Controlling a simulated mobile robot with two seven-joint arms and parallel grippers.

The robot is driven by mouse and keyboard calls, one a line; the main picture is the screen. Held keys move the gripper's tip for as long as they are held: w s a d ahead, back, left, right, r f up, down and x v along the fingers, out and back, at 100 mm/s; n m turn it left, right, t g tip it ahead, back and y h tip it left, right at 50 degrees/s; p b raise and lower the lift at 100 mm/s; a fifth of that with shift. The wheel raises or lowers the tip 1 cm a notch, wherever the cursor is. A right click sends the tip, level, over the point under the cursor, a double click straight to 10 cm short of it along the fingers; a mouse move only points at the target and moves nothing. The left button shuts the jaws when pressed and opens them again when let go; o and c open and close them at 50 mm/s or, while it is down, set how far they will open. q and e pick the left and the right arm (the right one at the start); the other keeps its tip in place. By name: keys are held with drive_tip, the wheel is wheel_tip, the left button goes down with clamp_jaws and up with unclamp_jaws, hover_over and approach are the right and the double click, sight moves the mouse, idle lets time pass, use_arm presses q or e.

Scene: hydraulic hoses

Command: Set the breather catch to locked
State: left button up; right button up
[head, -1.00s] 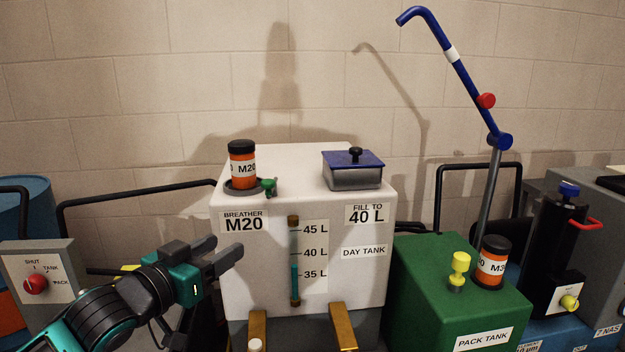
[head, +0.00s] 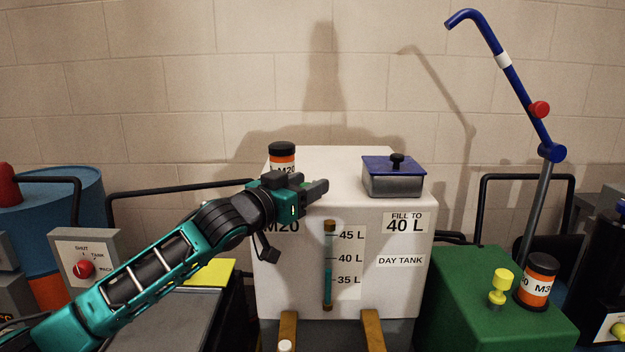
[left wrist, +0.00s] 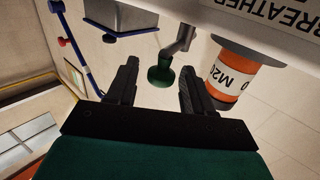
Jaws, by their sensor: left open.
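The day tank (head: 285,285) is a white box with a sight gauge. The orange breather (head: 282,158), with a black cap and an M20 label, stands on its top left, partly hidden by my left gripper (head: 314,187). In the left wrist view the breather (left wrist: 233,76) is beside the right finger. The green catch (left wrist: 160,76) on its grey stem shows between the spread fingers of my left gripper (left wrist: 160,83), around fingertip level. I cannot tell whether they touch it. In the head view the gripper mostly hides the catch. My right gripper is out of view.
A blue-lidded grey box (head: 392,178) stands on the tank's top right. The green pack tank (head: 465,300) with a yellow knob and another orange breather (head: 538,281) is to the right. A grey selector box (head: 87,258) with a red knob stands at the left.

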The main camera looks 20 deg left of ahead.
use_arm(q)
drive_tip(key=shift+x, duration=1.15)
clamp_jaws()
